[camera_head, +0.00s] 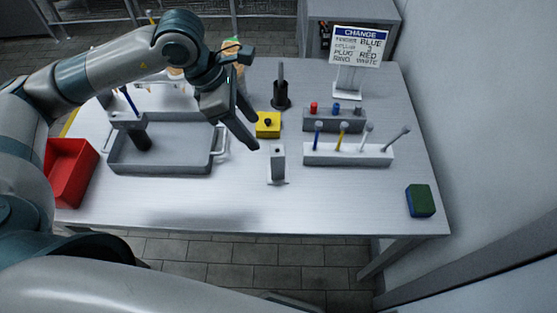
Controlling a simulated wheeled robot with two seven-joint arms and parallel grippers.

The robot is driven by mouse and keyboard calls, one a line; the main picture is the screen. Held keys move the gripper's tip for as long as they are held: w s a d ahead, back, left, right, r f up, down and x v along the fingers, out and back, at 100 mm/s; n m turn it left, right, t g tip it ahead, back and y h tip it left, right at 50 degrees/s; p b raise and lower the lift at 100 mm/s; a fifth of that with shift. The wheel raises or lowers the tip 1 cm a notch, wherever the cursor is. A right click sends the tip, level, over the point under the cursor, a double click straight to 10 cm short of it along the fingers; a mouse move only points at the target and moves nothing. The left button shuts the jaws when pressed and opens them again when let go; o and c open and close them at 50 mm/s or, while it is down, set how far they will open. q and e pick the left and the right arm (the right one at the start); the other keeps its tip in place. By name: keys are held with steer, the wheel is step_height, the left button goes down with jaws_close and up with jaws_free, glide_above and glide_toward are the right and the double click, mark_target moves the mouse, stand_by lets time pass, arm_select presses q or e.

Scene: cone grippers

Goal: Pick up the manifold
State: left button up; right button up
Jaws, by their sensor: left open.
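I cannot tell for certain which part is the manifold. A grey block on a dark round post (140,138), with a thin blue rod above it, stands in the grey tray (165,168) at the left. A small pale upright block (277,163) stands alone at the front middle of the table. My left gripper (255,135) is open and empty, pointing down and right above the table, between the tray and the yellow block (267,125). Its fingers appear in front of the area left of the yellow block. My right gripper is not in view.
A grey rack (334,125) holds red, blue and grey plugs. A white rack (348,157) holds several coloured rods. A sign (358,47), a dark post (281,95), a red bin (72,172) and a green-blue block (420,201) surround them. The front table strip is clear.

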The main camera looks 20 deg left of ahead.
mark_target(272, 153)
arm_select(q)
steer(key=shift+d+f, duration=0.1)
steer(key=p+x, duration=0.4)
steer(key=x, duration=0.6)
steer(key=shift+d+f+p, duration=0.25)
steer(key=shift+d+p, duration=0.05)
steer(key=shift+w+d+f, duration=0.15)
steer(key=shift+f, duration=0.5)
